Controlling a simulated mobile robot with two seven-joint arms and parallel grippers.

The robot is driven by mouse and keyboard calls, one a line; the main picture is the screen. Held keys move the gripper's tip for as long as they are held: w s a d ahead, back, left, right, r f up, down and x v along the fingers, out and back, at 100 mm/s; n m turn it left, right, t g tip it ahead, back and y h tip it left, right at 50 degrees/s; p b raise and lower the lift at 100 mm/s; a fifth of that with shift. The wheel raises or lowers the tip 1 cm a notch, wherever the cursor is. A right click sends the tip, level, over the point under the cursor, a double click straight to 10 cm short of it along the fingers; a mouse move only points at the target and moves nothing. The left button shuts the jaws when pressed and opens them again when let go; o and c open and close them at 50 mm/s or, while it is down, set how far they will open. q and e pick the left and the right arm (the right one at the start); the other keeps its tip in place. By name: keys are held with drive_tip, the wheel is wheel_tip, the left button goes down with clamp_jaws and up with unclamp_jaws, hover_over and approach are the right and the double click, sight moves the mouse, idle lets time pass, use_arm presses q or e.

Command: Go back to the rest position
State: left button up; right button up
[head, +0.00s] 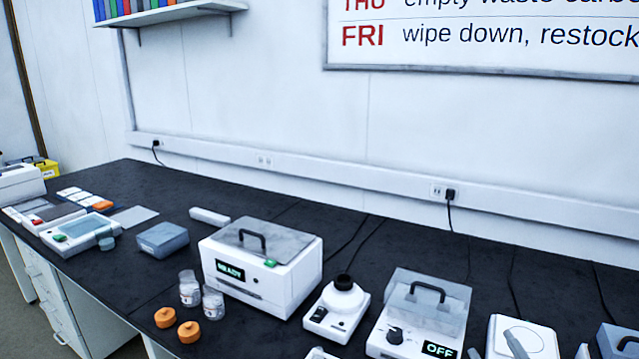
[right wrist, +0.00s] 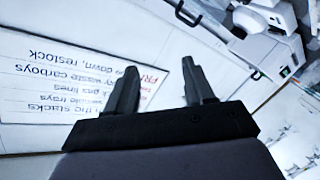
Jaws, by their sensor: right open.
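My right gripper (right wrist: 160,75) shows in the right wrist view, its two dark fingers spread apart with nothing between them. Behind the fingers are a wall board with printed text (right wrist: 75,85) and, at the upper right, white equipment. I cannot make out this gripper clearly in the head view. My left gripper is in neither view.
The black bench (head: 130,270) carries a white box reading READY (head: 262,285), a clear-lidded unit reading OFF (head: 420,315), a small white device (head: 337,305), two jars (head: 189,290), two orange caps (head: 189,332) and a grey-blue box (head: 162,239). The back strip is mostly clear, apart from cables.

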drive_tip(key=s+a+f+m+g+y, duration=0.1)
drive_tip(key=s+a+f+m+g, duration=0.1)
drive_tip(key=s+f+g, duration=0.7)
drive_tip(key=s+a+f+m+g+y, duration=0.1)
drive_tip(key=s+f+m+g, duration=0.15)
drive_tip(key=s+f, duration=0.75)
use_arm(q)
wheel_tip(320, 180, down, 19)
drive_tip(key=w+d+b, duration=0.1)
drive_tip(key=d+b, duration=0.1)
drive_tip(key=b, duration=2.1)
use_arm(e)
drive_tip(key=w+a+f+t+y, duration=0.2)
drive_tip(key=a+f+t, duration=0.1)
drive_tip(key=f, duration=0.9)
drive_tip(key=w+a+f+t+y, duration=0.1)
drive_tip(key=a+f+t, duration=0.15)
drive_tip(key=f, duration=1.05)
use_arm(q)
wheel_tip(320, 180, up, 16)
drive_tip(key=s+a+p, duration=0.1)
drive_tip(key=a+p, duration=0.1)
drive_tip(key=p, duration=1.8)
use_arm(e)
wheel_tip(320, 180, up, 17)
drive_tip(key=s+d, duration=0.1)
drive_tip(key=d, duration=0.1)
